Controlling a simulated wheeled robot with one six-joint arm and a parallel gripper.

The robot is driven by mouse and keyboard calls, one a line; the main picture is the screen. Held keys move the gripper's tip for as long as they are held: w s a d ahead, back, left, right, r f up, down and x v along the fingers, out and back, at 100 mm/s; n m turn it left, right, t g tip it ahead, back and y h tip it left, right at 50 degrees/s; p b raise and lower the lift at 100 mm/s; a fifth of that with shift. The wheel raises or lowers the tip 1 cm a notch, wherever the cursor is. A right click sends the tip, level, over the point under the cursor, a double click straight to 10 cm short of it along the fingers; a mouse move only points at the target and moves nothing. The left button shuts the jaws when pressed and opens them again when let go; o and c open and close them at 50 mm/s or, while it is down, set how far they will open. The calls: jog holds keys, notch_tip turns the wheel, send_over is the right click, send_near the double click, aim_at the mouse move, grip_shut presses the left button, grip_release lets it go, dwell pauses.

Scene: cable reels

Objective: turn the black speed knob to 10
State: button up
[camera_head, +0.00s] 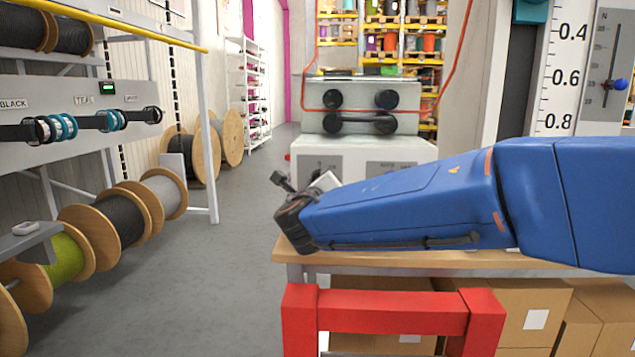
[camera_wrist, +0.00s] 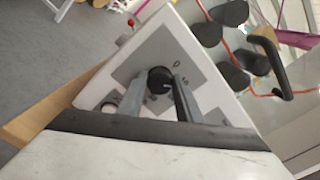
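The black speed knob (camera_wrist: 160,79) sits on a grey panel on the white face of the machine (camera_wrist: 110,85), with dark markings beside it, including what looks like a 10. My gripper (camera_wrist: 159,88) has one finger on each side of the knob, close to it. I cannot tell whether the fingers touch the knob or stand just clear of it. In the head view the white machine (camera_head: 380,152) stands on the bench behind my blue arm. My gripper (camera_head: 300,182) is small there, near its front left corner, and the knob is hidden.
A red button (camera_wrist: 131,22) sticks out near the machine's corner. Black rollers (camera_head: 362,123) stand on the machine. The wooden bench top (camera_head: 400,260) lies below my arm, with cardboard boxes (camera_head: 530,310) underneath. Cable reels (camera_head: 118,215) stand at the left beside clear floor.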

jog(key=o, duration=0.4)
jog(key=shift+c, duration=0.2)
jog(key=shift+s, duration=0.15)
jog(key=s, duration=1.7)
jog(key=shift+a, duration=0.3)
jog(key=shift+s, duration=0.1)
